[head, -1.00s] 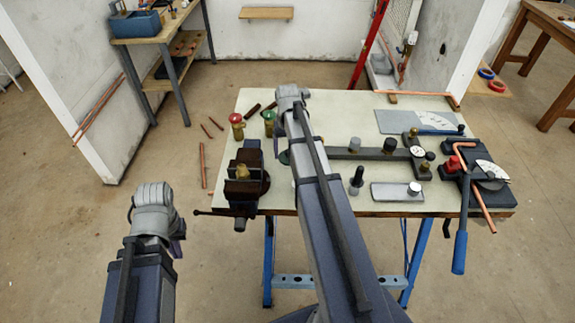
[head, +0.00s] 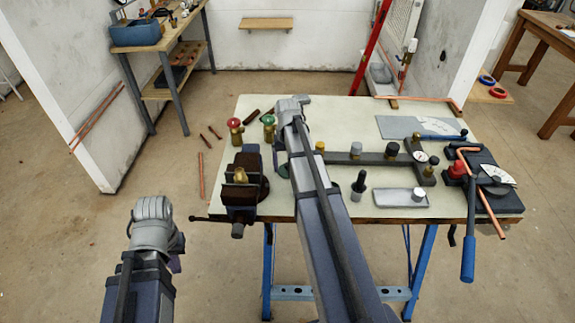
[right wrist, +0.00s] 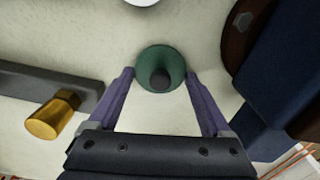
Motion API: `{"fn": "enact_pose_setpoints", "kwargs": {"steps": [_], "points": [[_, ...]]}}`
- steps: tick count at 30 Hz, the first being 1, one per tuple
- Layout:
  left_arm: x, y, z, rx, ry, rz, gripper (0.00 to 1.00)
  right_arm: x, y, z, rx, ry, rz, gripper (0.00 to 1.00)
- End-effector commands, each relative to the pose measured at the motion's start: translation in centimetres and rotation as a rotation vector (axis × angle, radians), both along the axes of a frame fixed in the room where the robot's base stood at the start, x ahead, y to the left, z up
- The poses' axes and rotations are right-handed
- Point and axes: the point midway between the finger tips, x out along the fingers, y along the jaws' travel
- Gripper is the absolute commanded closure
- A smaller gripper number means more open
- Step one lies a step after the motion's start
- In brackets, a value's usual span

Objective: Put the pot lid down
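The pot lid is a green disc (right wrist: 143,82) with a dark knob. In the right wrist view it lies on the pale worktop.
A vise (head: 246,185) stands just left of the lid. A dark bar with brass fittings (head: 350,158) lies to the right. Two brass valves (head: 236,132) with red and green caps stand behind the vise. A pipe bender (head: 487,185) is at the right end.

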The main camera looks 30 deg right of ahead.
Motion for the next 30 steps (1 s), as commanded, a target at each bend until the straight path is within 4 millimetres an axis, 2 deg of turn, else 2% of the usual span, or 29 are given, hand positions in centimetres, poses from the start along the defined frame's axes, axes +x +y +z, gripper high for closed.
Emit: {"fn": "enact_pose_setpoints", "kwargs": {"steps": [1,4,17,23,30], "points": [[0.0,0.0,0.0,0.0,0.0,0.0,1.0,0.0,0.0,0.0,0.0,0.0,0.0,0.1],[0.0,0.0,0.0,0.0,0.0,0.0,1.0,0.0,0.0,0.0,0.0,0.0,0.0,0.0],[0.0,0.0,0.7,0.0,0.0,0.0,1.0,0.0,0.0,0.7,0.0,0.0,0.0,0.0],[0.0,0.0,2.7,0.0,0.0,0.0,1.0,0.0,0.0,2.7,0.0,0.0,0.0,0.0],[0.0,0.0,6.2,0.0,0.0,0.0,1.0,0.0,0.0,6.2,0.0,0.0,0.0,0.0]]}}
